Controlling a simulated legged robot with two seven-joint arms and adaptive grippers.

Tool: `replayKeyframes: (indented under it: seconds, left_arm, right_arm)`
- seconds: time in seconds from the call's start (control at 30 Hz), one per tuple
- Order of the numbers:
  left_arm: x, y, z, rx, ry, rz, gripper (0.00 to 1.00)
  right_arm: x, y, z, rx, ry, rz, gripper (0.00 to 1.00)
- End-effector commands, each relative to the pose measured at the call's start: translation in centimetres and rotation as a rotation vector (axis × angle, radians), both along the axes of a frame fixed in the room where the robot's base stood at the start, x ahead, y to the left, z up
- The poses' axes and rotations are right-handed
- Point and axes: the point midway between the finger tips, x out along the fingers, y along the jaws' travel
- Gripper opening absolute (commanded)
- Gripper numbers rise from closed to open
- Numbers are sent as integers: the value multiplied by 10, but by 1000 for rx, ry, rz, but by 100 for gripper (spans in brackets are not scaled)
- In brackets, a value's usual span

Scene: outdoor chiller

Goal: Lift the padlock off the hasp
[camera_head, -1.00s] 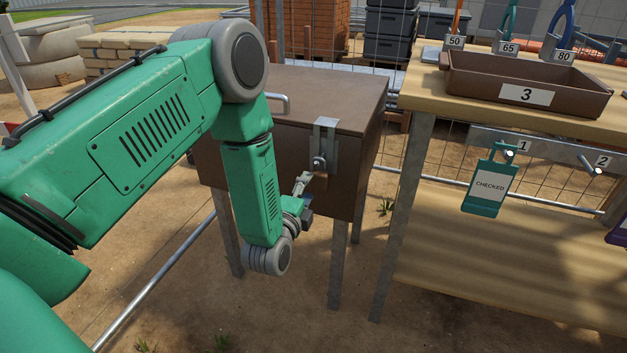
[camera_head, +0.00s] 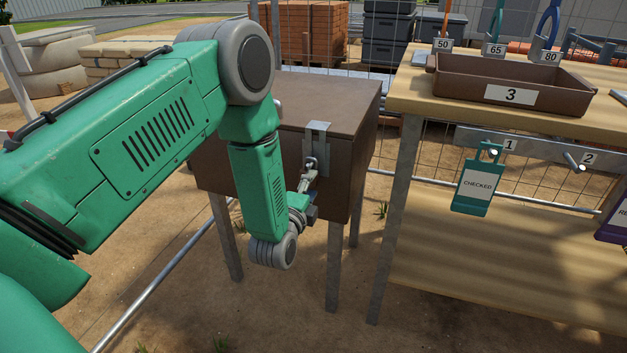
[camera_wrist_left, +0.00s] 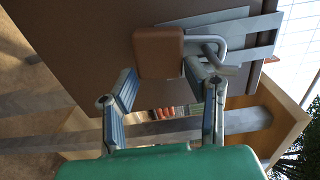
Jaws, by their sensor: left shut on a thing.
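The padlock has a brown body (camera_wrist_left: 158,52) and a grey metal shackle (camera_wrist_left: 218,46) in the left wrist view. My left gripper (camera_wrist_left: 160,78) has one finger on each side of the padlock body and is shut on it. The shackle lies at the metal hasp plate (camera_wrist_left: 245,30); I cannot tell whether it is still through the staple. In the head view the hasp (camera_head: 317,143) hangs on the front of a brown box (camera_head: 335,95). My left gripper (camera_head: 308,184) is just below it, and the padlock body is mostly hidden there. My right gripper is not in view.
A wooden bench (camera_head: 425,95) stands right of the box, with a brown tray (camera_head: 512,94) marked 3. A green CHECKED tag (camera_head: 478,187) hangs from peg 1 below its top. A wire fence stands behind. Open ground lies in front of the box.

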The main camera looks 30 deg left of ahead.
Motion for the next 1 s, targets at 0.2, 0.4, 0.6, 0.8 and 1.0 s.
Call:
replayKeyframes:
  seconds: [0.2, 0.4, 0.6, 0.8, 1.0]
  left_arm:
    - [-1, 2, 9, -3, -1, 0, 0]
    - [0, 4, 17, -1, -7, 5, 0]
    - [-8, 3, 19, 1, -12, 7, 0]
    - [-20, 1, 20, 1, -13, 8, 0]
    - [-32, -1, 20, 2, -12, 9, 0]
  right_arm:
    - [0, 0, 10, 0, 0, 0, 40]
    - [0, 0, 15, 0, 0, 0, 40]
    - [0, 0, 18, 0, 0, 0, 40]
    - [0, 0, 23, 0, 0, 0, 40]
    - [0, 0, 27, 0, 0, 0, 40]
